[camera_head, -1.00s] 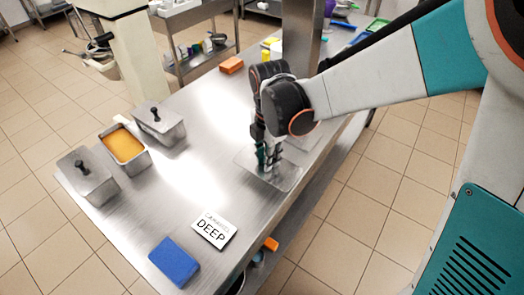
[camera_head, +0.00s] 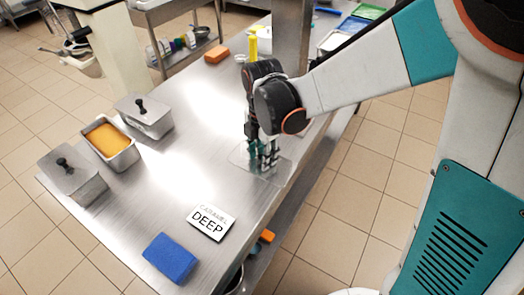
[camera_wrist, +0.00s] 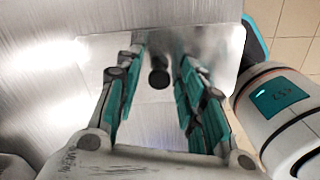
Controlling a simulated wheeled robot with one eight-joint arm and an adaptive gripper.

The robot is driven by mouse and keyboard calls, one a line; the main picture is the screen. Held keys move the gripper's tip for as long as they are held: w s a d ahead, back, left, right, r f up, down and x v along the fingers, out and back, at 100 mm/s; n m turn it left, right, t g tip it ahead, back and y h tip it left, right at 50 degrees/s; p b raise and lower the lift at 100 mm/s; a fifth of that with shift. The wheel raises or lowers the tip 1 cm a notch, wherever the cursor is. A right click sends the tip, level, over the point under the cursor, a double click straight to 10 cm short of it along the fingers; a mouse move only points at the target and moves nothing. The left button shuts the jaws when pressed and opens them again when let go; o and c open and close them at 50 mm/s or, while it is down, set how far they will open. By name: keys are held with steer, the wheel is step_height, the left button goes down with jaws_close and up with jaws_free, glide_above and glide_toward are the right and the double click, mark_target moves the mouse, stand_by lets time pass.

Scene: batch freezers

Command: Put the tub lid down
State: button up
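The steel tub lid (camera_head: 238,161) lies flat on the steel table near its right edge. The wrist view shows the lid (camera_wrist: 215,48) with its black knob (camera_wrist: 158,78) between my two fingers. My gripper (camera_head: 263,162) is low over the lid, pointing down. Its fingers (camera_wrist: 160,85) are spread, with gaps on both sides of the knob. An open tub (camera_head: 128,160) with orange-yellow contents stands at the table's left side, without a lid.
Two lidded steel tubs (camera_head: 148,122) (camera_head: 85,192) flank the open one. A "CARAMEL DEEP" card (camera_head: 211,222) and a blue block (camera_head: 170,258) lie near the front. The table's middle is clear.

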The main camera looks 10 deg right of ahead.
steer(key=shift+r, duration=0.1)
step_height(320, 180, up, 12)
steer(key=p, duration=0.9)
stand_by(0.3)
